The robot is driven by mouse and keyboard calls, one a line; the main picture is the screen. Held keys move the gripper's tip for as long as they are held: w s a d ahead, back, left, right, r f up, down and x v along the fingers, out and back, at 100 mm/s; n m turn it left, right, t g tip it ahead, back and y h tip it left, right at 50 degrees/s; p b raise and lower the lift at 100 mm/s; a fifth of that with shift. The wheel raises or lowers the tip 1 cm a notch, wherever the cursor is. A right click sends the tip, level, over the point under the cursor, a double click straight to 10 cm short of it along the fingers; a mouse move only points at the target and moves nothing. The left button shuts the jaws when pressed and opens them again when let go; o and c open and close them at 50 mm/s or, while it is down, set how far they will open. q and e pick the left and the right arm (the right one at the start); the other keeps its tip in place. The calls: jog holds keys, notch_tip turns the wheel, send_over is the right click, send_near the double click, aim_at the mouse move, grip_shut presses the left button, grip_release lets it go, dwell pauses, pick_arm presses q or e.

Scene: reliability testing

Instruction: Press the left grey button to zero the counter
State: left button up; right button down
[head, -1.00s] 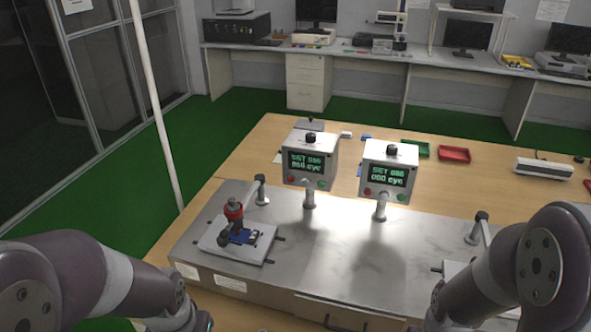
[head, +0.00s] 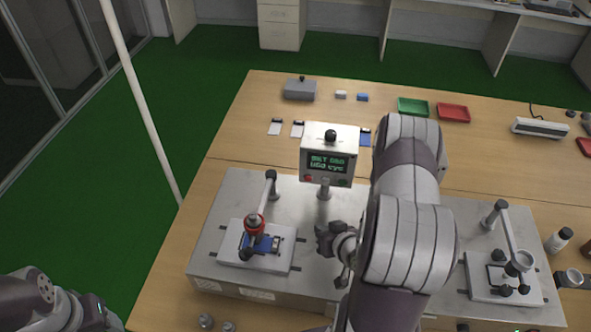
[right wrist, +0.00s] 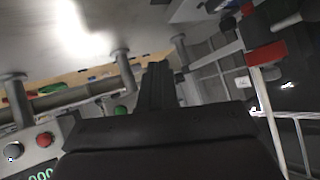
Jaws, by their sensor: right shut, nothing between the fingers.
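The left counter box (head: 313,168) stands on a post on the metal bench, with a lit green screen, a red button (head: 309,178), a green button and a dark knob (head: 330,136) on top. I cannot make out a grey button on it in the head view. The right counter box is mostly hidden behind my right arm. My right gripper (head: 325,238) is shut and empty, low in front of the left counter's post, apart from the box. In the right wrist view, a round grey button (right wrist: 12,151) sits beside a red one on a counter panel. My left gripper is out of sight; only its arm shows.
A test fixture (head: 225,256) with a red-collared clamp and blue part stands left of my right gripper. Another fixture (head: 480,285) is at the right. Green (head: 413,107) and red (head: 453,113) trays lie behind. A white pole (head: 140,100) rises at the left.

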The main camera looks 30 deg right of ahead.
aim_at(325, 181)
jog(key=w+d+r+t+b, duration=0.1)
jog(key=w+d+r, duration=0.1)
jog(key=w+d, duration=0.4)
jog(key=shift+w+r+t, duration=0.35)
jog(key=shift+w+t, duration=0.05)
jog(key=shift+w, duration=0.6)
jog(key=shift+d, duration=0.1)
dwell(1.7)
jog(key=shift+w+d, duration=0.25)
jog(key=shift+w, duration=0.1)
jog(key=shift+w+d, duration=0.25)
dwell(0.9)
jog(key=shift+s+a, duration=0.5)
jog(key=shift+s, duration=0.1)
